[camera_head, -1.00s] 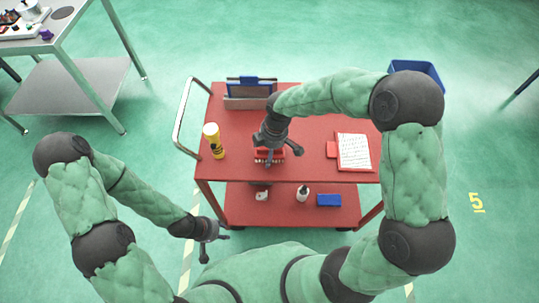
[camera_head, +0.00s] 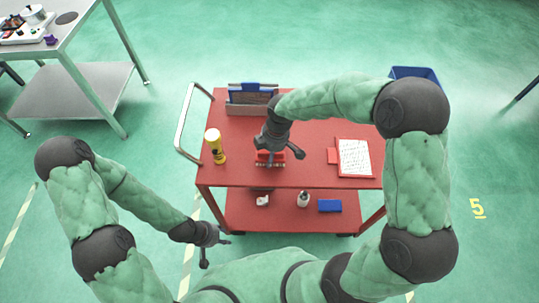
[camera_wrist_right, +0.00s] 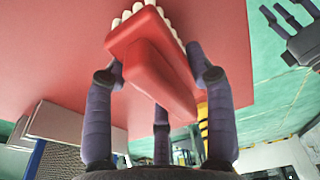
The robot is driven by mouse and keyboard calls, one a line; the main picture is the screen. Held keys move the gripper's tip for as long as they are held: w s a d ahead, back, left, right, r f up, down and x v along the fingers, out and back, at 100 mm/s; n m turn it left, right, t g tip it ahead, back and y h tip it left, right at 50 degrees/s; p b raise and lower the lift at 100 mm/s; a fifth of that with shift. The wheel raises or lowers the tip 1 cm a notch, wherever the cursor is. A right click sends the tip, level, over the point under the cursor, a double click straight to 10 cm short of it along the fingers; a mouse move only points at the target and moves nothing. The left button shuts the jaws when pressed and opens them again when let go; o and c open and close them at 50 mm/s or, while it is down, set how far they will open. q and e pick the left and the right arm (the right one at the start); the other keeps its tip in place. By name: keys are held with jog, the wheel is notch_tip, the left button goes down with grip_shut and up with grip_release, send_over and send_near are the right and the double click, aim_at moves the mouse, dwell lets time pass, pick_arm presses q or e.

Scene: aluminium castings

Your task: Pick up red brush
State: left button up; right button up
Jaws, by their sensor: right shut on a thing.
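I cannot tell whether the brush still touches the cart top. My left gripper (camera_head: 216,249) is empty, with its fingers spread, in front of the cart's left side. It also shows at the top right of the right wrist view (camera_wrist_right: 292,32).
The red cart (camera_head: 310,178) holds a yellow can (camera_head: 215,147) at left, a grey holder (camera_head: 247,108) at the back and a paper on a red board (camera_head: 354,157) at right. Its lower shelf carries a blue box (camera_head: 329,206). A steel table (camera_head: 75,32) stands far left.

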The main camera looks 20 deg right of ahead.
jog(key=s+a+r+p, duration=0.5)
jog(key=s+a+r, duration=0.1)
jog(key=s+r, duration=0.5)
jog(key=shift+s+r, duration=0.35)
jog(key=shift+s, duration=0.45)
jog(key=shift+a, duration=0.1)
